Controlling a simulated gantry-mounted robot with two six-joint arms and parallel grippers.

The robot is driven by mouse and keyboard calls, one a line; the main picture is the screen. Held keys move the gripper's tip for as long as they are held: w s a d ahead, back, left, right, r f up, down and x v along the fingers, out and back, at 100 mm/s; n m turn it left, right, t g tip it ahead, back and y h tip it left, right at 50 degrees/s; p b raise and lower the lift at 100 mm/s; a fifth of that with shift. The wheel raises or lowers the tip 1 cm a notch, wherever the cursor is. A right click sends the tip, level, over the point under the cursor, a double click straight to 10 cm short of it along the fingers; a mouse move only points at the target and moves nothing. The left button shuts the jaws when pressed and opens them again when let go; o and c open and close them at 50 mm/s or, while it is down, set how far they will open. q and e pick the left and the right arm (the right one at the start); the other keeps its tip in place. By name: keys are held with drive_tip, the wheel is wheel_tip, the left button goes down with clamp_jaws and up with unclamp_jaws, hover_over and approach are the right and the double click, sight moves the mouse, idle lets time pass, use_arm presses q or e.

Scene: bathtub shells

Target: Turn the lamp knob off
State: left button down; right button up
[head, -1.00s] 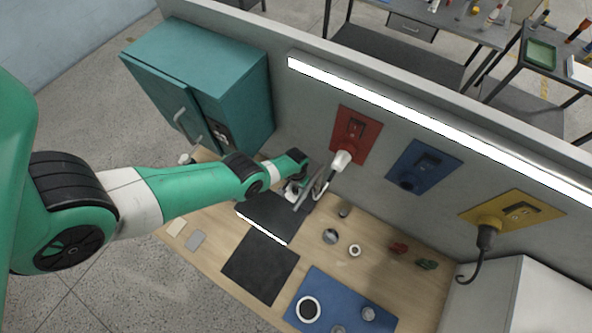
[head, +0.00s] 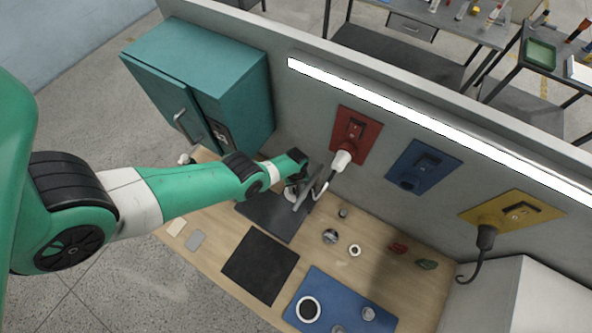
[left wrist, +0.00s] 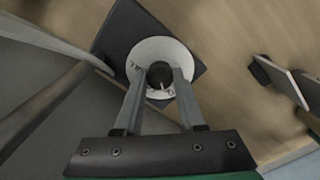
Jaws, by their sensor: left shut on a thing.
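The lamp knob (left wrist: 160,75) is a small dark round cap in the middle of a white dial (left wrist: 147,55), on a dark square base (left wrist: 122,27) in the left wrist view. My left gripper (left wrist: 159,82) has one finger on each side of the knob and is shut on it. In the head view my left gripper (head: 294,196) is at the back of the table near the red socket, and it hides the knob. The dark flat lamp head (head: 270,217) beside it shows no lit strip. My right gripper is not in view.
A white plug (head: 341,160) sits in the red wall socket (head: 355,137), close to my gripper. A teal cabinet (head: 190,75) stands at the left. A black mat (head: 260,265) and a blue mat (head: 325,318) lie in front, with small items right of my gripper.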

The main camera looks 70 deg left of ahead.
use_arm(q)
drive_tip(key=shift+n, duration=0.3)
drive_tip(key=c, duration=0.5)
unclamp_jaws()
drive_tip(key=shift+r, duration=0.1)
